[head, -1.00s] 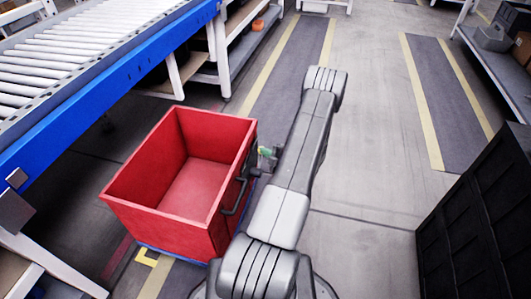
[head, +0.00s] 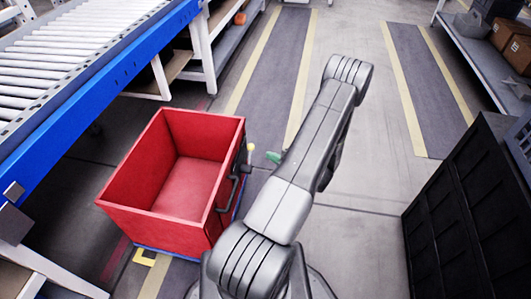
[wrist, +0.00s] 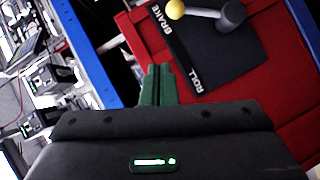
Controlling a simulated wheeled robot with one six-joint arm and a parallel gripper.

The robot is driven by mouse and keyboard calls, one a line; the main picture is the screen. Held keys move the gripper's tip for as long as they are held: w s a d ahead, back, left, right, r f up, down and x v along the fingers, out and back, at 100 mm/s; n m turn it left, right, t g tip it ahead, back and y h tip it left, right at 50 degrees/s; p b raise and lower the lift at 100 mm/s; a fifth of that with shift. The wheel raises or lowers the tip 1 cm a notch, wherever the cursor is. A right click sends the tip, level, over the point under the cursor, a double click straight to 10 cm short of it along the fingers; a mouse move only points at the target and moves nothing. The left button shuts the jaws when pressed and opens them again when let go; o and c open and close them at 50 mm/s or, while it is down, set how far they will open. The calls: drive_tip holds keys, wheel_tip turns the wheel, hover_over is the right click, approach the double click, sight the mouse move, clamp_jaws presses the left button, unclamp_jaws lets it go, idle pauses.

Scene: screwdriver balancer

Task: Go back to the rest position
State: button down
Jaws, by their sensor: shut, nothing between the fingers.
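My gripper's green fingers (wrist: 158,84) are closed together and hold nothing. In the head view a small green part of my gripper (head: 273,157) shows beside my arm, right of the cart and apart from it; the rest is hidden behind the arm. The red cart (head: 124,205) stands at the left of my arm. Its black panel (wrist: 212,62), marked BRAKE and ROLL, shows in the wrist view. A grey lever (wrist: 206,12) with a yellow knob (wrist: 175,8) lies across the panel, the knob close to the word BRAKE.
A roller conveyor with a blue side rail (head: 95,95) runs behind and left of the cart. A black cabinet (head: 465,205) stands at the right. A shelf with boxes (head: 510,42) is at the far right. The floor between arm and cabinet is clear.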

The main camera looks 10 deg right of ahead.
drive_tip(key=shift+s+d, duration=0.1)
idle(0.3)
drive_tip(key=w+a+f+b, duration=0.4)
drive_tip(key=w+a+f, duration=0.1)
drive_tip(key=w, duration=0.5)
drive_tip(key=shift+a+f, duration=0.25)
drive_tip(key=shift+a, duration=0.4)
